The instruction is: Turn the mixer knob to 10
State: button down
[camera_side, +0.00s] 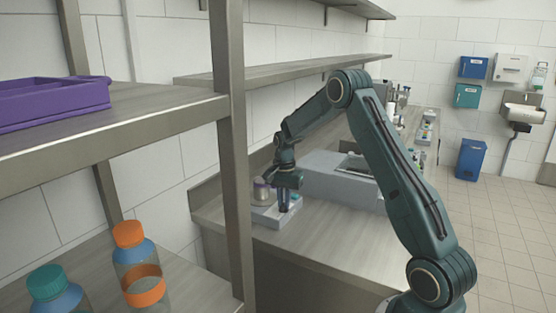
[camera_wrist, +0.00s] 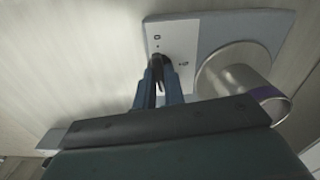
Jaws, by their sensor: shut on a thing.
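The mixer (camera_side: 277,214) is a low, light grey box on the steel counter. It also shows in the wrist view (camera_wrist: 221,31), with a pale control panel (camera_wrist: 171,37) bearing small dark marks. A metal beaker with a purple band stands on the mixer's plate (camera_side: 262,190); in the wrist view the beaker (camera_wrist: 246,75) is right of my fingers. My gripper (camera_side: 284,207) points down at the mixer's front. In the wrist view my gripper (camera_wrist: 159,93) has its blue fingers close together at the panel, shut on the knob. The knob is hidden between the fingertips, so its setting cannot be read.
A steel shelf post (camera_side: 232,150) stands left of the mixer. Bottles with orange (camera_side: 128,234) and teal (camera_side: 47,282) caps sit on the lower shelf, below a purple tray (camera_side: 50,101). A grey machine (camera_side: 335,180) is behind my gripper. The front counter (camera_side: 340,245) is clear.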

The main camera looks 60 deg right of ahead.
jog(key=shift+m, duration=0.8)
jog(key=c, duration=1.5)
grip_release()
jog(key=shift+r, duration=0.2)
notch_tip(320, 180, up, 14)
jog(key=shift+f, duration=0.2)
